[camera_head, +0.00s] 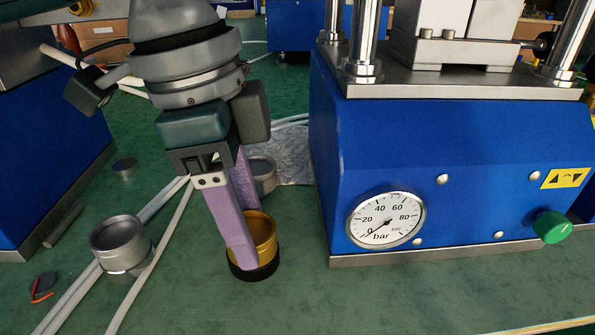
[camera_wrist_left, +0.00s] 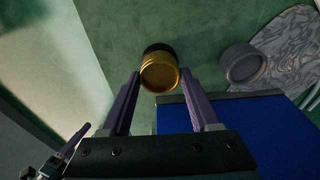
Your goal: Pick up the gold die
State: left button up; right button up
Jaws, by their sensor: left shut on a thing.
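The gold die (camera_head: 264,236), a short gold cup with a black base, is at the lower middle of the head view, left of the blue press. My left gripper (camera_head: 248,232) reaches down to it with two purple fingers and is shut on it, one finger on each side. The near finger hides part of the die's front left. In the left wrist view the gold die (camera_wrist_left: 160,74) sits between the fingertips. I cannot tell whether its base touches the green bench.
A grey die (camera_head: 120,246) stands to the left, and another grey die (camera_head: 263,173) is behind the gold one near a crumpled grey cloth (camera_head: 291,152). White hoses (camera_head: 160,203) cross the bench. The blue press (camera_head: 450,170) with its pressure gauge (camera_head: 386,220) blocks the right.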

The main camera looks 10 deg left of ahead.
pick_arm(q)
grip_shut()
